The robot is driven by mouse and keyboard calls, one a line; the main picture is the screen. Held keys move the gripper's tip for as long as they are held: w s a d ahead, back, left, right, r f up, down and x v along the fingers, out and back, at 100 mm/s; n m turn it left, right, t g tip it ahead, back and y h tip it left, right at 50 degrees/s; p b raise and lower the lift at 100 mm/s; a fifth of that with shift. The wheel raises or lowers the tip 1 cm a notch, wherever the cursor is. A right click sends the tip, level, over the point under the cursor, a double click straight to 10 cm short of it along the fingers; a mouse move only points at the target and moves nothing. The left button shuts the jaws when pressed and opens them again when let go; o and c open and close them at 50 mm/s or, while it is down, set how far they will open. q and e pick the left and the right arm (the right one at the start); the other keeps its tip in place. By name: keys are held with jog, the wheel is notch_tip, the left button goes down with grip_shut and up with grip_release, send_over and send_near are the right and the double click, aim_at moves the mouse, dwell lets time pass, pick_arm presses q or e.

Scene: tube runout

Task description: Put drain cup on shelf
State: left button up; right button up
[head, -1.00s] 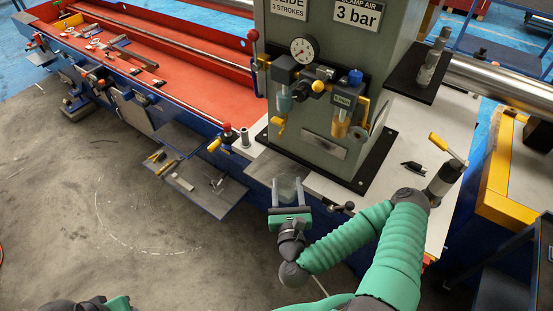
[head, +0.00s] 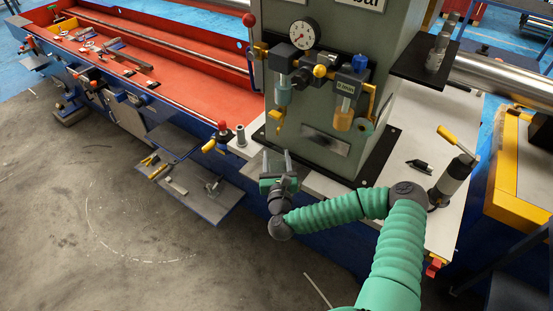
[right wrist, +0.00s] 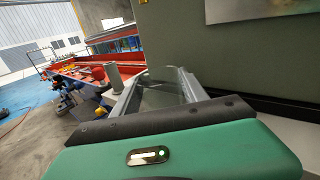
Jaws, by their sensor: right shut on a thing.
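My right gripper (head: 277,163) is in front of the green-grey cabinet, over the near edge of the white bench top. It is shut on the clear drain cup, which is hard to see between the fingers in the head view. In the right wrist view the clear cup (right wrist: 163,92) shows between the two fingers (right wrist: 160,88). A dark shelf (head: 408,66) sticks out from the cabinet's right side, with a grey bottle-like thing (head: 437,52) on it. A lower blue-grey shelf (head: 215,205) with tools is at the machine's front. My left gripper is out of view.
Above the gripper, the cabinet (head: 335,100) carries a gauge (head: 303,35), a blue-tinted bowl (head: 283,92) and an amber bowl (head: 344,118). A grey cylinder (head: 240,136) stands left of it. A yellow-handled tool (head: 455,165) stands on the bench at right.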

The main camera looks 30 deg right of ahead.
jog(key=o, duration=1.5)
jog(key=shift+d, duration=0.35)
jog(key=shift+a, duration=0.4)
jog(key=v, duration=1.2)
jog(key=a+f+n+g+y, duration=0.2)
jog(key=a+f+n+y, duration=0.5)
jog(key=n, duration=0.6)
jog(key=a+f+n+g+y, duration=0.3)
jog(key=a+n+y, duration=0.3)
jog(key=a+n, duration=0.45)
jog(key=s+d+r+n+g+h, duration=0.1)
jog(key=s+d+r+n+g, duration=0.1)
jog(key=n, duration=0.4)
jog(key=s+d+r+n+g+h, duration=0.1)
jog(key=s+d+r+n+g, duration=0.1)
jog(key=s+n, duration=0.4)
jog(key=s+d+r+n+g+h, duration=0.2)
jog(key=s+d+r+n+g, duration=0.1)
jog(key=s+r+n+g, duration=0.1)
jog(key=shift+s+r+n, duration=0.6)
jog(key=shift+s+n, duration=0.15)
jog(key=shift+n, duration=0.3)
